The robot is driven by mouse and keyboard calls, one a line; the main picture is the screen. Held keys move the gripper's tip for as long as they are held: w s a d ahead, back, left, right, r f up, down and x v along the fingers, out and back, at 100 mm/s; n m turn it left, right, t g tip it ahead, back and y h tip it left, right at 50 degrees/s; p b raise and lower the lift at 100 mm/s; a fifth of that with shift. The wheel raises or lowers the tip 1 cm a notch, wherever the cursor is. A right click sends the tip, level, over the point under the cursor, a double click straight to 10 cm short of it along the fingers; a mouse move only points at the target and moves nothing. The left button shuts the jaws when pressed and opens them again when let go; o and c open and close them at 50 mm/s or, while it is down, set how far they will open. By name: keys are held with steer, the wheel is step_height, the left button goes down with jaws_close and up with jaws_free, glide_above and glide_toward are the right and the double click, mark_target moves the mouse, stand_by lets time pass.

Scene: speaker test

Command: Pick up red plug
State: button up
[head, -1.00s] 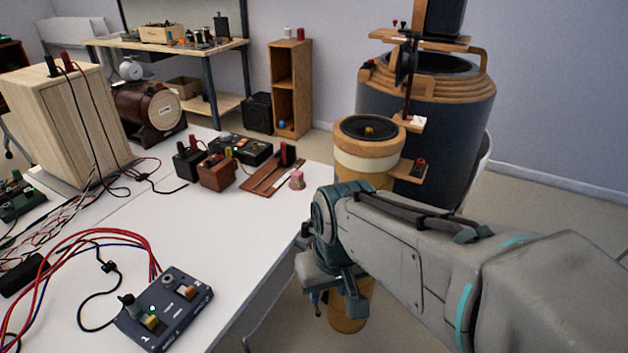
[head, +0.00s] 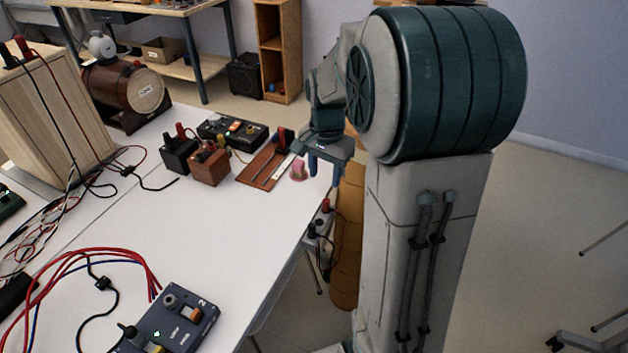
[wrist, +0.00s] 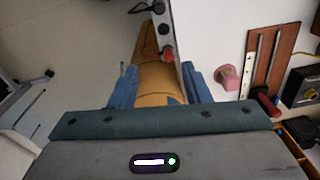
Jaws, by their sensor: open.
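A small red plug (head: 326,205) stands on a narrow shelf just off the table's right edge. In the wrist view a red plug (wrist: 168,54) shows on a grey strip, ahead of and roughly between my fingers. A red-and-black piece (head: 281,139) stands on a wooden slide board. My gripper (head: 324,168) is open, its blue fingers pointing down near the table's right edge. The wrist view shows nothing between the fingers of my gripper (wrist: 160,88).
A brown cylinder (head: 346,245) stands beyond the table edge. Red cables (head: 90,252) run to a blue control box (head: 180,325). The front middle of the table is clear.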

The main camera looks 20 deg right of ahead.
steer(key=w+d+f+m, duration=0.1)
steer(key=w+d+m, duration=0.2)
steer(key=w, duration=0.1)
glide_toward(327, 199)
steer(key=f, duration=0.5)
steer(key=shift+s+d+p, duration=0.1)
steer(key=shift+d+p, duration=0.2)
steer(key=shift+w+a+f, duration=0.1)
steer(key=shift+a+f, duration=0.1)
steer(key=shift+f, duration=1.2)
steer(key=shift+w+a+f, duration=0.1)
steer(key=shift+a+f, duration=0.05)
steer(key=shift+f, duration=1.25)
jaws_close()
